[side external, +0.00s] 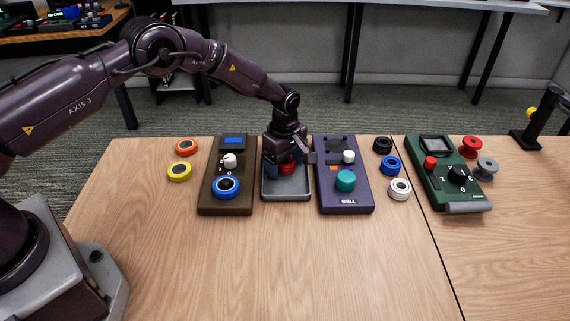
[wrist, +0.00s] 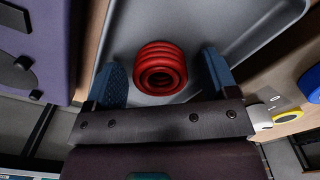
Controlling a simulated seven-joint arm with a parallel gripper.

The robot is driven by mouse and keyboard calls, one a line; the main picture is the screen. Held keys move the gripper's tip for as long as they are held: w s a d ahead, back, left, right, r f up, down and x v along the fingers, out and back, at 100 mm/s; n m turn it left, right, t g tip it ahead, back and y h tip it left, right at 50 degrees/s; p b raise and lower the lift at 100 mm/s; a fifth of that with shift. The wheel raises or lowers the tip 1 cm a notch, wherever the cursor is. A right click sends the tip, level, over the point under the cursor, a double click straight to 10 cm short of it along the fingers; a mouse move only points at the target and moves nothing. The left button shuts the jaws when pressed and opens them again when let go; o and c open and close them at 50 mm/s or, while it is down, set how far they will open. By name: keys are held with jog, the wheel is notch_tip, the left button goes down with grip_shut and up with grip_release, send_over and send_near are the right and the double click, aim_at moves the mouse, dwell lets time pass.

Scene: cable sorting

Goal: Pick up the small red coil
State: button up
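The small red coil (side external: 287,168) sits in a shallow grey tray (side external: 287,191) between two devices. In the wrist view the red coil (wrist: 160,68) lies on the tray floor, between the two blue finger pads and with space on both sides. My gripper (side external: 286,165) is over the tray, pointing down, with its fingers on either side of the coil. In the wrist view my gripper (wrist: 162,80) is open and its pads do not touch the coil. The side view partly hides the coil behind my gripper.
A brown device (side external: 228,180) with a blue-ringed coil (side external: 226,187) stands close left of the tray, and a purple device (side external: 343,178) close right. A green device (side external: 446,175) and several coils stand farther right. Orange (side external: 186,147) and yellow (side external: 179,171) coils lie left. The front table is clear.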

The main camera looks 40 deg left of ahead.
aim_at(285, 160)
jog(key=c, duration=0.9)
jog(key=shift+r, duration=0.5)
notch_tip(285, 160, up, 3)
jog(key=shift+f, duration=0.15)
jog(key=s+r, duration=0.9)
jog(key=s, duration=0.5)
jog(key=shift+a+r, duration=0.2)
jog(key=shift+a, duration=0.15)
